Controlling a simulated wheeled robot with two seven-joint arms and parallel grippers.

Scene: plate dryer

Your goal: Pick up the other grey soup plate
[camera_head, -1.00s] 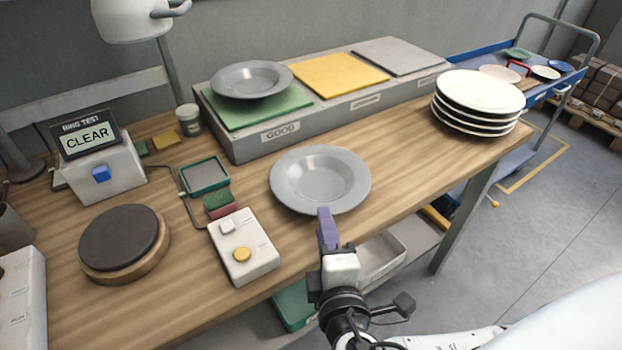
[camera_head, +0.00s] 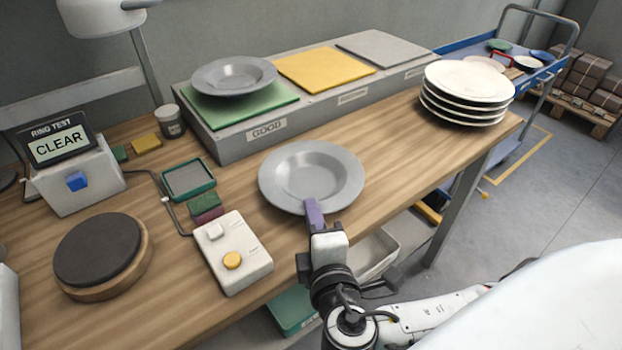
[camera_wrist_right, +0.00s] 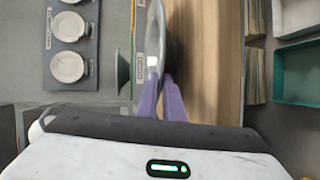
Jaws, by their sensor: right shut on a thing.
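A grey soup plate (camera_head: 311,176) is at the front edge of the wooden table. My right gripper (camera_head: 314,212) is at its near rim with purple fingers, shut on that rim. In the right wrist view the plate (camera_wrist_right: 156,45) shows nearly edge-on between the two purple fingers (camera_wrist_right: 161,98). I cannot tell whether the plate is clear of the table. Another grey soup plate (camera_head: 234,75) lies on the green pad (camera_head: 247,113) of the long grey stand marked GOOD. My left gripper is not in view.
A stack of white plates (camera_head: 468,92) stands at the table's right end. A white button box (camera_head: 232,252), a round dark pad (camera_head: 97,249) and a tester reading CLEAR (camera_head: 72,175) are on the left. A trolley (camera_head: 520,100) stands beyond. Bins hang below the front edge.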

